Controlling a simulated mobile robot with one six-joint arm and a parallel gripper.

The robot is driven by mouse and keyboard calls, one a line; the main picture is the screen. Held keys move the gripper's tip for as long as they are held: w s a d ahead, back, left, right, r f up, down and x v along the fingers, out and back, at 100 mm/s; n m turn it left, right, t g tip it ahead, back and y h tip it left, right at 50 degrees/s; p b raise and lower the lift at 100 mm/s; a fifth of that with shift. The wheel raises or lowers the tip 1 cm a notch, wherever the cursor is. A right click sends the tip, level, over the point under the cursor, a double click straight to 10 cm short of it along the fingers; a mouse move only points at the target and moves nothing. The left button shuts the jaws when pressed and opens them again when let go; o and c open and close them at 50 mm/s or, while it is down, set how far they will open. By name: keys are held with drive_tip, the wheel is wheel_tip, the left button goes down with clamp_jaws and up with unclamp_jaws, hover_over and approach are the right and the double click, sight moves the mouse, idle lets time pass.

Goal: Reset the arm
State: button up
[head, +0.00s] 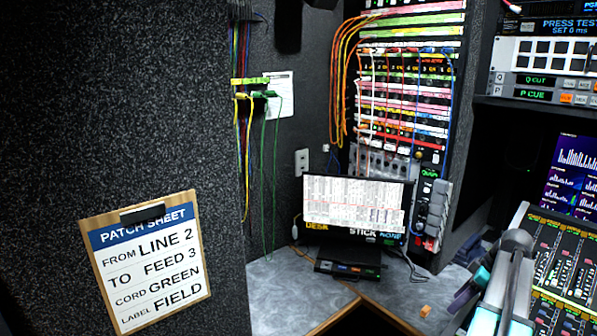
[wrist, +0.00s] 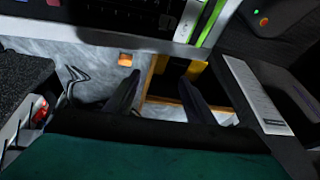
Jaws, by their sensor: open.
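My gripper shows in the wrist view (wrist: 162,78), its two dark fingers spread apart with nothing between them. In the head view my gripper (head: 467,285) is at the lower right, dark and teal, partly cut by the frame's bottom edge and beside the mixing console.
A console (head: 565,262) with faders is close on the right. A monitor (head: 356,205) stands on the desk before a patch bay (head: 405,110) hung with cords. A clipboard patch sheet (head: 148,262) is on the left wall. Green cords (head: 264,150) hang beside it.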

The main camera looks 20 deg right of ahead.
drive_tip(key=w+a+f+n+g+y+b, duration=0.15)
drive_tip(key=w+a+f, duration=0.45)
drive_tip(key=a+f, duration=0.6)
drive_tip(key=w+a+f+n+g+y+b, duration=0.1)
drive_tip(key=w+a+f+n+g, duration=0.3)
drive_tip(key=a+f, duration=0.85)
drive_tip(key=a+f+b, duration=0.2)
drive_tip(key=a+f, duration=0.4)
drive_tip(key=a, duration=0.7)
drive_tip(key=s+a+f+m+g+h+b, duration=0.15)
drive_tip(key=s+a+f+g, duration=0.25)
drive_tip(key=s+a+f, duration=0.85)
drive_tip(key=s+a+f+m+h+b, duration=0.1)
drive_tip(key=s+a+f+m+h, duration=0.2)
drive_tip(key=s+f+m, duration=0.6)
drive_tip(key=shift+s+a+h, duration=0.3)
drive_tip(key=shift+s+a, duration=0.8)
drive_tip(key=shift+s, duration=0.05)
